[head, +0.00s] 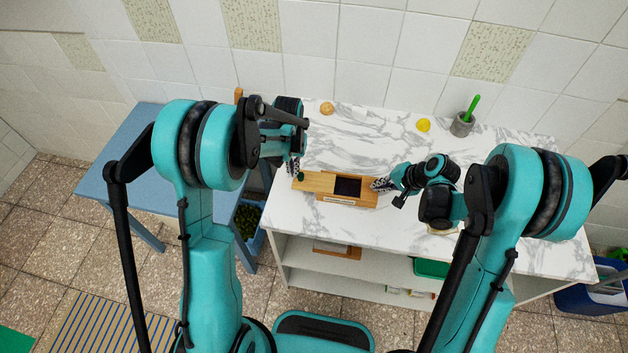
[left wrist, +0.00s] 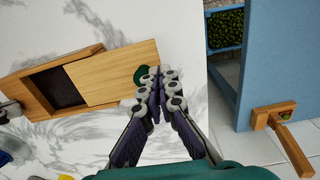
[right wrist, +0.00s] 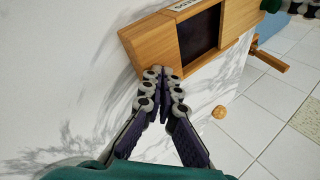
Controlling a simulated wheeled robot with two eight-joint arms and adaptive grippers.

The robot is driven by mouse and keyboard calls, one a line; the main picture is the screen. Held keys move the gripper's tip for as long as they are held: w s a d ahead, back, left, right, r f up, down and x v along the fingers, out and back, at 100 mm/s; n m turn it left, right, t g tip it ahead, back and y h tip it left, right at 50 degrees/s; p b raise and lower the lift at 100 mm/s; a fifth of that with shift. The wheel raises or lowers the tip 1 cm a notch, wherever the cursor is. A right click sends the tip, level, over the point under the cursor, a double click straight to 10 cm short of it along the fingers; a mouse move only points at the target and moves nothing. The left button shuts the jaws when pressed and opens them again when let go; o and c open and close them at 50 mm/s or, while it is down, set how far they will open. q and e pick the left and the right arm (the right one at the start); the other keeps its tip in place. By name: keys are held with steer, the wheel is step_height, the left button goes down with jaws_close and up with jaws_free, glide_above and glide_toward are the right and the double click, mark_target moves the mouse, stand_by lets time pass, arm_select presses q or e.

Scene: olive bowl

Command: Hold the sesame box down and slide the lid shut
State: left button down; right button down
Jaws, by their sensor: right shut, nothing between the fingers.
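The wooden sesame box (head: 369,200) lies on the marble counter, with a dark opening at its right part in the head view. Its lighter wooden lid (head: 318,182) is slid out to the left and has a dark green knob (left wrist: 141,75). My left gripper (head: 293,168) is shut; in the left wrist view its fingertips (left wrist: 160,77) are right beside the knob, on the side away from the box. Contact is unclear. My right gripper (head: 380,184) is shut and empty; in the right wrist view its fingertips (right wrist: 162,73) are at the box's end wall (right wrist: 151,45), seemingly touching.
A tan round object (head: 327,108), a yellow object (head: 424,125) and a grey cup (head: 461,125) with a green stick stand at the counter's back. A blue table (head: 125,175) stands at the left. The counter's middle behind the box is clear.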

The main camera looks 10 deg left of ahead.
mark_target(319, 182)
arm_select(q)
steer(key=shift+w+d, duration=0.15)
steer(key=shift+d, duration=3.95)
stand_by(2.2)
steer(key=shift+a, duration=0.1)
steer(key=shift+a+r, duration=0.6)
steer(key=shift+a, duration=0.05)
step_height(319, 182, up, 7)
stand_by(0.6)
